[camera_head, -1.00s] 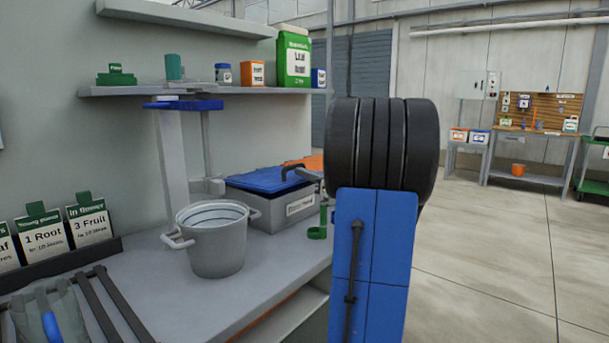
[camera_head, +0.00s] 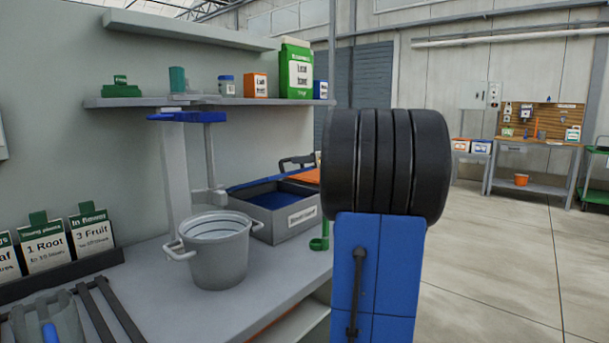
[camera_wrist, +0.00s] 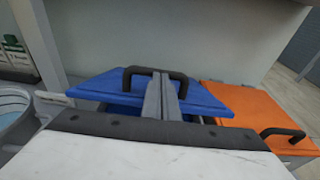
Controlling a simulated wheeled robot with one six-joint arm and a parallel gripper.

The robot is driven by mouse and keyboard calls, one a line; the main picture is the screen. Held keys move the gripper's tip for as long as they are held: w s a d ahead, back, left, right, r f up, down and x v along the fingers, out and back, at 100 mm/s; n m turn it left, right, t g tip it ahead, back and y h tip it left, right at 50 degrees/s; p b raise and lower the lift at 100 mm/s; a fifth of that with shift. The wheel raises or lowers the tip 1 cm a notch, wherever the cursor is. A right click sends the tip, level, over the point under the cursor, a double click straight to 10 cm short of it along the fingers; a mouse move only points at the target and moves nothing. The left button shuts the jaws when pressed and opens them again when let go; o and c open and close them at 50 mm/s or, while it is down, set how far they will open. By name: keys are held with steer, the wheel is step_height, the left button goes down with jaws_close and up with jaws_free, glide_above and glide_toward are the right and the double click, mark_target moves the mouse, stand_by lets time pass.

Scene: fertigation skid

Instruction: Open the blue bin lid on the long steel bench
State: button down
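The blue bin lid (camera_wrist: 205,101) shows in the wrist view, foreshortened and tilted up at its front edge, with a dark gap below it. Its black handle (camera_wrist: 139,70) crosses my gripper's fingertips. My gripper (camera_wrist: 165,85) has its two grey fingers close together and appears shut on that handle. In the head view the grey bin (camera_head: 289,220) stands on the long steel bench (camera_head: 190,312), with a darker blue recess inside its rim. The lid is hard to make out there, and my gripper is hidden behind my arm.
An orange lid (camera_wrist: 248,112) with its own black handle lies just right of the blue one. A grey pot (camera_head: 218,262) stands in front of the bin. A shelf (camera_head: 150,101) with boxes and jars runs above. Open floor lies to the right.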

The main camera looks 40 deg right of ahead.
steer(key=w+a+r+g, duration=0.1)
steer(key=w+r+g, duration=0.3)
steer(key=w+r, duration=1)
steer(key=shift+w+a+r+g, duration=0.15)
steer(key=shift+w+r+g, duration=0.2)
steer(key=shift+w, duration=1.25)
steer(key=shift+s, duration=0.1)
